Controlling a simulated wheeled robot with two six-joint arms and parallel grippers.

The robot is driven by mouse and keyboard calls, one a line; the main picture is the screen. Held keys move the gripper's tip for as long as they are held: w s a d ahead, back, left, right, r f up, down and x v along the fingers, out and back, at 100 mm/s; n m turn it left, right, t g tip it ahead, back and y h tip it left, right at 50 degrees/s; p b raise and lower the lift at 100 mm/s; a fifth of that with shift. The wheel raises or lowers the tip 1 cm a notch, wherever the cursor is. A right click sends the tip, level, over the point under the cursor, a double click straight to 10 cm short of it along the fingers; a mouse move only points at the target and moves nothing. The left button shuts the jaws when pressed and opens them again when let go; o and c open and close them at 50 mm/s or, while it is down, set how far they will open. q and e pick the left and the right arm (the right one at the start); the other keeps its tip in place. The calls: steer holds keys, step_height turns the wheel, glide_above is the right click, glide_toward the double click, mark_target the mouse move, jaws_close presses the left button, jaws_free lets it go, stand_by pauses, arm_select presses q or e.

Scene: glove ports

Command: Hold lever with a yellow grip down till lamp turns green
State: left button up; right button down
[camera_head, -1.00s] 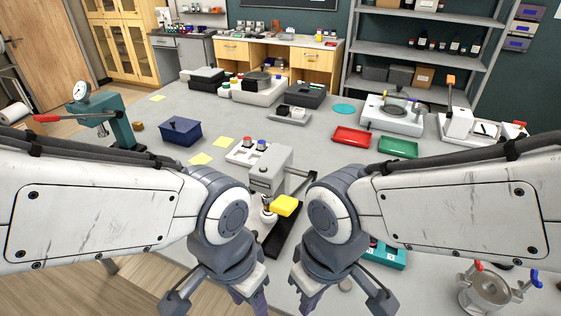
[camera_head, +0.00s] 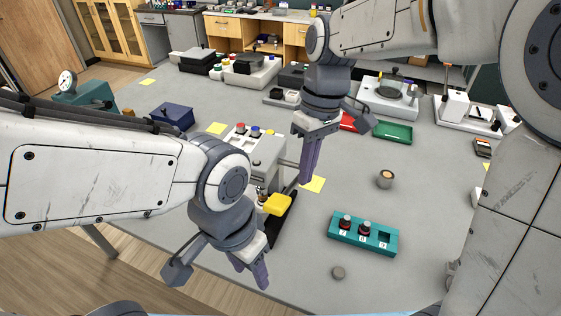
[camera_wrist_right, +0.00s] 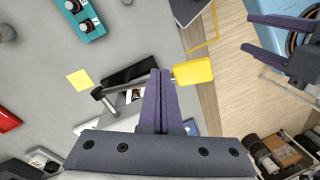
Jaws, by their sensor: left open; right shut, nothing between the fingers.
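The lever's yellow grip (camera_head: 277,204) sticks out at the front of a grey box-shaped device (camera_head: 267,152) on the table. It also shows in the right wrist view (camera_wrist_right: 193,72), just right of my right fingertips. My right gripper (camera_head: 306,182) is shut and empty, pointing down behind and right of the yellow grip; I cannot tell its exact height or whether it touches anything. My left gripper (camera_head: 262,284) is open and empty, in front of and below the grip. Its two fingers show apart in the right wrist view (camera_wrist_right: 250,35). I cannot make out a lit lamp.
A dark-knobbed lever (camera_wrist_right: 98,93) is beside the device. A teal block with numbered knobs (camera_head: 362,234), a small round tin (camera_head: 385,179) and a grey disc (camera_head: 338,272) are at right.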

mark_target(278, 201)
arm_select(q)
steer(key=shift+r, duration=0.55)
arm_select(e)
step_height(278, 201, up, 11)
steer(key=w+a+n+g, duration=0.2)
steer(key=w+n, duration=0.1)
steer(key=n, duration=0.2)
steer(key=shift+a+r+n+g+y, duration=0.15)
steer(key=shift+a+n+g+y, duration=0.15)
steer(key=shift+a+g, duration=0.1)
steer(key=p+x, duration=0.3)
steer(key=x, duration=1.1)
steer(key=shift+s, duration=0.1)
arm_select(q)
step_height(278, 201, up, 2)
steer(key=shift+r, duration=0.2)
steer(key=shift+f, duration=0.1)
